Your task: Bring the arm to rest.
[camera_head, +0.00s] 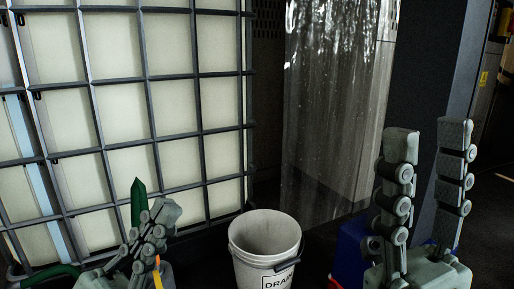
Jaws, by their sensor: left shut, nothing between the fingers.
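My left gripper (162,212) is at the lower left, in front of the caged tank. Its fingers are together and nothing shows between them. My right gripper (428,138) is at the lower right, pointing up. Its two fingers stand well apart with only background between them. The arm links behind both grippers are mostly out of the picture.
A white bucket (250,262) marked "DRAIN" stands between the grippers. A pale tank in a grey metal cage (147,80) fills the left. A clear strip curtain (325,110) hangs behind. A blue object (352,250) is partly hidden near my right gripper. A green pointed part (137,200) rises by my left gripper.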

